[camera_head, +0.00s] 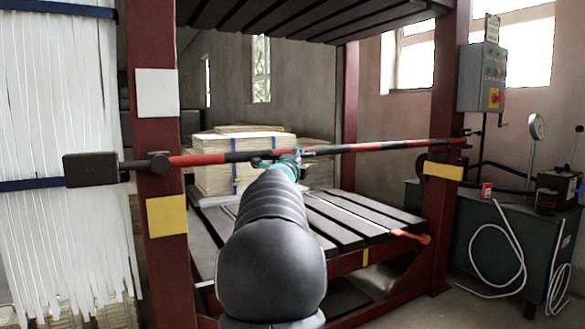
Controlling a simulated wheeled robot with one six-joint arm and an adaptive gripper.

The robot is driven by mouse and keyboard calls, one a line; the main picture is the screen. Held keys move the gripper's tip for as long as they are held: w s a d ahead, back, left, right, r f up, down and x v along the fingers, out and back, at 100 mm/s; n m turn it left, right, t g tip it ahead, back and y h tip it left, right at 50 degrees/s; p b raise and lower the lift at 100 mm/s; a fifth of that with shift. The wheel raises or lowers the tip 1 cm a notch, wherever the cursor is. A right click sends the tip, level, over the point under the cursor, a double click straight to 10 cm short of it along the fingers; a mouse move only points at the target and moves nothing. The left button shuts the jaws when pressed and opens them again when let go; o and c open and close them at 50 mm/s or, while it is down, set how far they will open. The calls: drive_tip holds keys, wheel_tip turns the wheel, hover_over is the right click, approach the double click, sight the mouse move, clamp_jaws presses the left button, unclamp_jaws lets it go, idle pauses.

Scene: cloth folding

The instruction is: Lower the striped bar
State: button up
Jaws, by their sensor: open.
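The striped bar (370,147), red and black, runs nearly level across the front of a dark red press frame. It joins a pivot on the left post, with a dark block (90,169) on its left end, and reaches the right post. My arm stretches forward from the bottom of the view. My gripper (298,156) is at the middle of the bar, open, with its fingers close to the bar. I cannot tell whether they touch it. My arm hides part of the slatted bed behind.
Stacked boards (238,150) sit on the slatted press bed (350,217) behind the bar. An orange-red handle (411,236) sticks out at the bed's front right. White strips (62,120) hang at left. A control box (481,77) and a green cabinet (500,240) stand at right.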

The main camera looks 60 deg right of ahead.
drive_tip(key=v, duration=1)
drive_tip(key=shift+a+f, duration=0.15)
drive_tip(key=shift+a, duration=0.1)
